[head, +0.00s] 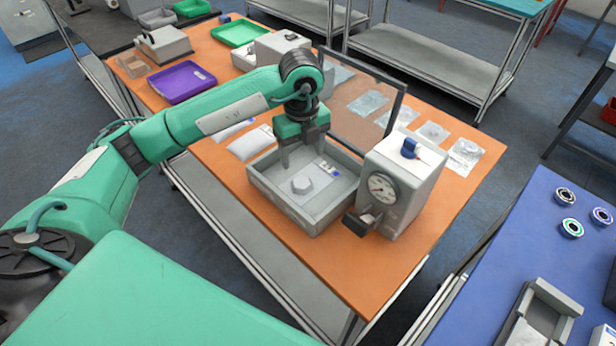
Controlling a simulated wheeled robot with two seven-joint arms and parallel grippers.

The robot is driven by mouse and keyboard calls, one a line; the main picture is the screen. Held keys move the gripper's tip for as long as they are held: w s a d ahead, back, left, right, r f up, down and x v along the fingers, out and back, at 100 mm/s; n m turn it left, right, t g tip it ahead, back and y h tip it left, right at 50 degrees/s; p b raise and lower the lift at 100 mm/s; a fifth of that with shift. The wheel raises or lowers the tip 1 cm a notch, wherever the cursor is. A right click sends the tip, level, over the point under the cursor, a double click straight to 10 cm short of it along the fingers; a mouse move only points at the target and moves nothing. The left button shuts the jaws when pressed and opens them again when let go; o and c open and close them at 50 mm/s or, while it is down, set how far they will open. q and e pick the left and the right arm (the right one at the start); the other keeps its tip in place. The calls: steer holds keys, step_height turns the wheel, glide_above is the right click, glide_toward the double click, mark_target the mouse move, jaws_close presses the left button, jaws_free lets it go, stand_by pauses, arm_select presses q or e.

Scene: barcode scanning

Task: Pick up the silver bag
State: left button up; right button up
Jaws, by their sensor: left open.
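My left gripper (302,161) is open, pointing down over the grey open-topped tray (278,208) on the orange table. In the tray lies a flat silver bag (322,178) with a hexagonal shape on it and a small blue and white label at its right. The fingers are over the back part of the bag; I cannot tell whether they touch it. More pale silver bags (251,143) lie left of the tray, partly hidden by my arm. My right gripper is not in view.
A grey box with a round gauge (382,188) stands right of the tray. A dark-framed clear panel (364,97) stands behind it, with several clear bags (465,153) beyond. A purple tray (181,84) and a green tray (239,33) are farther back. A blue table (532,222) is at right.

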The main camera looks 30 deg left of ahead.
mark_target(302, 182)
arm_select(q)
step_height(302, 182, down, 4)
steer(key=shift+p, duration=0.3)
steer(key=shift+f, duration=0.2)
steer(key=shift+a+f+p, duration=0.15)
steer(key=shift+f+p, duration=0.5)
steer(key=shift+f, duration=0.15)
step_height(302, 182, down, 3)
steer(key=shift+f+p, duration=0.15)
steer(key=shift+p, duration=0.35)
steer(key=shift+f, duration=0.15)
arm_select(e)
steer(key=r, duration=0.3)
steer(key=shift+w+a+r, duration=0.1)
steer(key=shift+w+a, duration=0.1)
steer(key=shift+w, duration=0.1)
arm_select(q)
steer(key=c, duration=1.2)
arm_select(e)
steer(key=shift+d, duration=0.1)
